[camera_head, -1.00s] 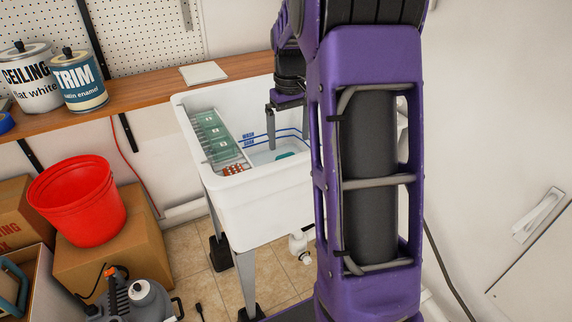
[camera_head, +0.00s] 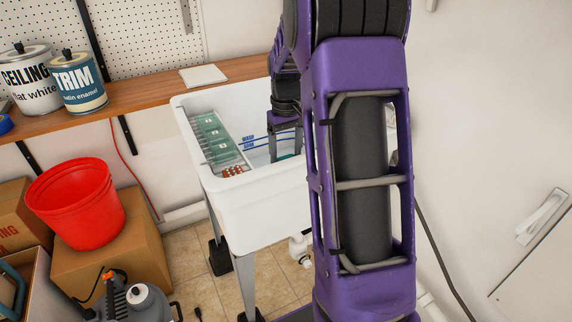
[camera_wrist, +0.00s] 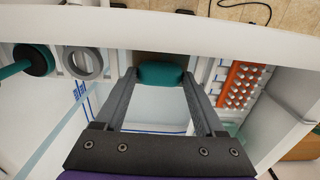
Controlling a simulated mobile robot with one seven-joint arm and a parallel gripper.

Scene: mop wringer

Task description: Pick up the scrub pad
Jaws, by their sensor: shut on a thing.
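The teal scrub pad (camera_wrist: 160,74) sits between my two fingertips in the wrist view, and both fingers touch its sides. My gripper (camera_wrist: 159,80) is shut on it. In the head view, my gripper (camera_head: 285,155) reaches down into the white utility sink (camera_head: 255,212), and a small bit of teal shows between the fingers. The pad is low in the sink; I cannot tell whether it touches the bottom. My arm hides the sink's right side in the head view.
A rack with green panels (camera_head: 212,135) and an orange piece with white knobs (camera_wrist: 238,84) is on the sink's left side. A grey ring (camera_wrist: 82,63) and a teal-and-black tool (camera_wrist: 32,60) lie nearby in the wrist view. A red bucket (camera_head: 75,200) stands left.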

